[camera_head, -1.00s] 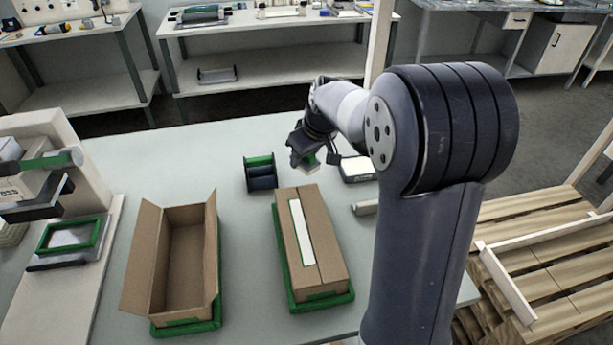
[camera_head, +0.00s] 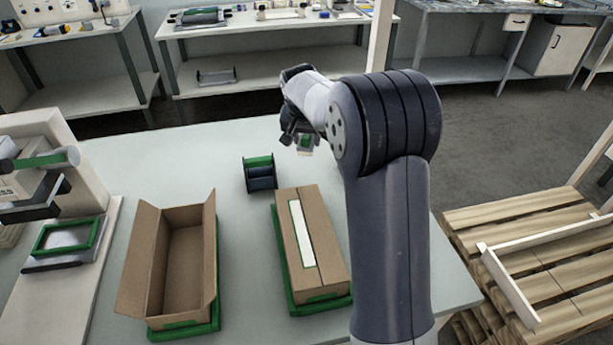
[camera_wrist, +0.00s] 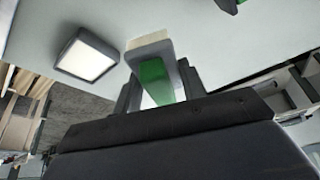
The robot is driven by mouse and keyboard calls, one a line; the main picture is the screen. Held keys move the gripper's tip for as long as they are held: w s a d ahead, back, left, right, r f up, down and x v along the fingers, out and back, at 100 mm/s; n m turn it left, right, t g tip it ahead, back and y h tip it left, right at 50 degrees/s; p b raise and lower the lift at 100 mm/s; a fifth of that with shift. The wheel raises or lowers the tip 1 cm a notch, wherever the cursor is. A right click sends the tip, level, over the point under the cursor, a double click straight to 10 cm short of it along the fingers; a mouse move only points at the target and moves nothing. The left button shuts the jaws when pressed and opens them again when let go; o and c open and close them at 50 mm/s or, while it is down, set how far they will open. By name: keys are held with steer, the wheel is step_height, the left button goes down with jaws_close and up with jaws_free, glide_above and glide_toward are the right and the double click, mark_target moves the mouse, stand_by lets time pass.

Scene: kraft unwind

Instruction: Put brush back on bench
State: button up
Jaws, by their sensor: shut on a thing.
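My gripper (camera_head: 300,140) is at the far side of the bench in the head view, raised above its surface. It is shut on the brush (camera_wrist: 152,72), which has a green middle, a grey head and pale bristles in the wrist view. In the head view only a small green and pale part of the brush (camera_head: 305,143) shows under the gripper. The bench (camera_head: 120,165) has a pale grey-green top. A white-topped square device (camera_wrist: 86,56) lies on the bench in the wrist view; my arm hides it in the head view.
An open carton (camera_head: 178,265) and a closed, taped carton (camera_head: 312,245) stand on green-edged trays. A black and green spool holder (camera_head: 260,173) is behind them. A machine (camera_head: 45,180) stands at the left and a wooden pallet (camera_head: 530,240) at the right. The bench's far left is clear.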

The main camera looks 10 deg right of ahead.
mark_target(304, 148)
steer(key=shift+w+f, duration=0.1)
steer(key=shift+f, duration=5)
steer(key=o, duration=0.9)
steer(key=shift+r+p, duration=0.25)
steer(key=shift+p, duration=0.15)
steer(key=b+v, duration=0.1)
steer(key=v, duration=1)
steer(key=shift+a+r, duration=0.1)
steer(key=shift+r, duration=0.25)
